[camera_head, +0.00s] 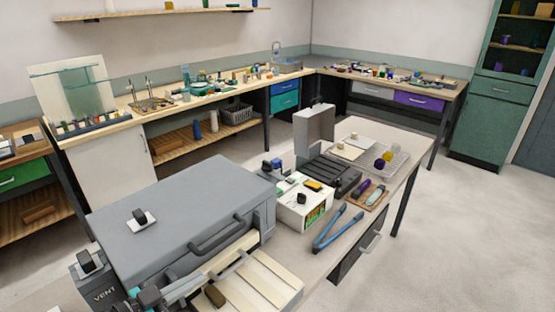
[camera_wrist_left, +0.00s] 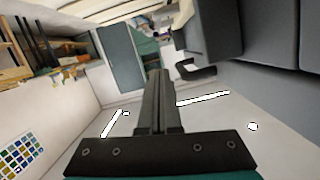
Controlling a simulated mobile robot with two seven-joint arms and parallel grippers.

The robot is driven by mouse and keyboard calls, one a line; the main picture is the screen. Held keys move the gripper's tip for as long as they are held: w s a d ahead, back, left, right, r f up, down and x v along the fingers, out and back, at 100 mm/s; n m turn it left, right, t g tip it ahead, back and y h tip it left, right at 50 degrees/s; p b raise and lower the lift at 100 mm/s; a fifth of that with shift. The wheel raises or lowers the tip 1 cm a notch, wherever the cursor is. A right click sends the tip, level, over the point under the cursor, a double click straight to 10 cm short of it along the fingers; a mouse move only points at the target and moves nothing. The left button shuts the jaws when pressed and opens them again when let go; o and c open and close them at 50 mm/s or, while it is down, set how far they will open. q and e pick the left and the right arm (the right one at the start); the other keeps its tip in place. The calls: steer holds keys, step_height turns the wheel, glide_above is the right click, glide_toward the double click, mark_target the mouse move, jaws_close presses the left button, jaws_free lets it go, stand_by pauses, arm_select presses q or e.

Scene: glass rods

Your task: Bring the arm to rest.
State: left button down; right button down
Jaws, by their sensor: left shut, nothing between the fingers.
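My left gripper (camera_head: 180,288) is low in the head view, beside the front left of the large grey kiln-like box (camera_head: 185,195). In the left wrist view its dark fingers (camera_wrist_left: 158,76) are together with nothing between them. They point away from the camera over pale floor, apart from the grey body at upper right. The rest of my left arm is mostly cut off at the bottom of the head view. My right gripper is in neither view.
The box has a bar handle (camera_head: 217,235), pale slatted boards (camera_head: 262,283) in front and a VENT unit (camera_head: 97,285) at its left. To its right are a white device (camera_head: 302,208) and blue-handled tongs (camera_head: 335,230). Open floor (camera_head: 465,235) lies at right.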

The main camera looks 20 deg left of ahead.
arm_select(q)
steer(key=s+d+f+g, duration=0.1)
steer(key=d, duration=0.1)
steer(key=d+f+g, duration=0.1)
steer(key=d+f, duration=0.1)
steer(key=d, duration=0.1)
steer(key=s+d+f+n+g+y, duration=0.1)
steer(key=d+f, duration=0.1)
steer(key=d, duration=0.1)
steer(key=shift+s, duration=0.3)
steer(key=s+d+r+n+g+y, duration=0.2)
steer(key=s+d+n+g+y, duration=0.15)
steer(key=s+d+g, duration=0.6)
steer(key=s+a+f+b, duration=0.15)
steer(key=f+b, duration=0.25)
steer(key=f, duration=1.1)
steer(key=s+a+f+b, duration=0.15)
steer(key=f+b, duration=0.25)
steer(key=f, duration=1.1)
steer(key=s+a+f+b, duration=0.1)
steer(key=s+f+b, duration=0.5)
steer(key=s+f, duration=1)
step_height(320, 180, down, 4)
steer(key=shift+a+f+m+g+y, duration=0.1)
steer(key=shift+a+m+g+y, duration=0.25)
